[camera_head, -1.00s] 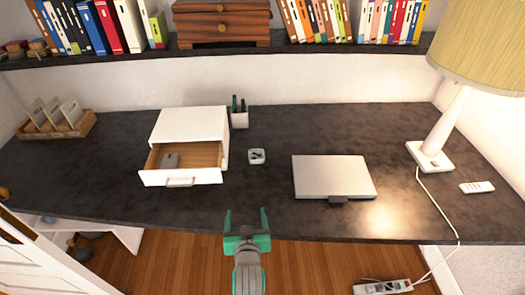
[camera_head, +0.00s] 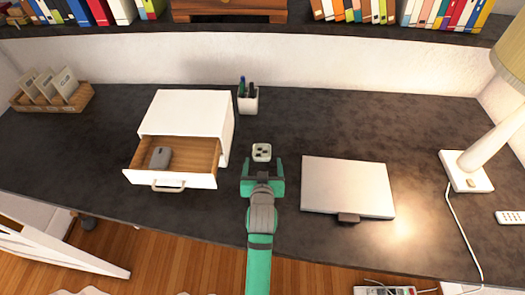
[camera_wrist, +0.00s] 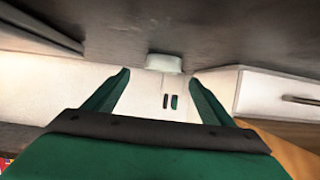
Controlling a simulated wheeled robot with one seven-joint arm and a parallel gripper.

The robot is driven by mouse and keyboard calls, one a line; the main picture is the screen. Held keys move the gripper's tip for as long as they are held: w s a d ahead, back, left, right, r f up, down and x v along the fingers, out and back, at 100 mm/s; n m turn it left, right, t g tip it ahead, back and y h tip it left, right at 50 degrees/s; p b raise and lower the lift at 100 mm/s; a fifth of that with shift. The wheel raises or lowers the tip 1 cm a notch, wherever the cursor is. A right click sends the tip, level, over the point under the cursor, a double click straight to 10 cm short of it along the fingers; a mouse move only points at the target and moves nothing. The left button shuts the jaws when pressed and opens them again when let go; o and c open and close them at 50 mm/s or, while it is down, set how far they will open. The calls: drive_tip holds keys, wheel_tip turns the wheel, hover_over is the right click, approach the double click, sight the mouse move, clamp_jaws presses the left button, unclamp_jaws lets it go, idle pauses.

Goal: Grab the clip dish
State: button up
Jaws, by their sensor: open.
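The clip dish (camera_head: 262,152) is a small white square dish with dark clips in it, on the dark desk between the drawer unit and the laptop. My gripper (camera_head: 262,167) is open and empty, just in front of the dish in the head view. In the wrist view, which looks upside down, the dish (camera_wrist: 165,62) shows beyond and between the two open green fingers (camera_wrist: 158,76). I cannot tell the exact height of the fingers above the desk.
A white drawer unit (camera_head: 190,112) stands left, its drawer open with a grey mouse (camera_head: 160,157) inside. A white pen cup (camera_head: 248,102) stands behind the dish. A closed silver laptop (camera_head: 348,186) lies right, and a lamp (camera_head: 466,171) stands further right.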

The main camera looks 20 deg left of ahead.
sight(262, 148)
drive_tip(key=x, duration=0.4)
drive_tip(key=shift+w+d, duration=0.1)
drive_tip(key=shift+d, duration=0.05)
drive_tip(key=shift+w+a+f, duration=0.35)
drive_tip(key=shift+w+a, duration=0.2)
drive_tip(key=shift+w, duration=0.15)
drive_tip(key=shift+w+a+f, duration=0.4)
drive_tip(key=shift+w+a, duration=0.1)
drive_tip(key=shift+w, duration=0.25)
drive_tip(key=shift+d, duration=0.1)
drive_tip(key=shift+c, duration=0.4)
drive_tip(key=c, duration=1)
drive_tip(key=shift+w, duration=0.1)
drive_tip(key=shift+c, duration=0.7)
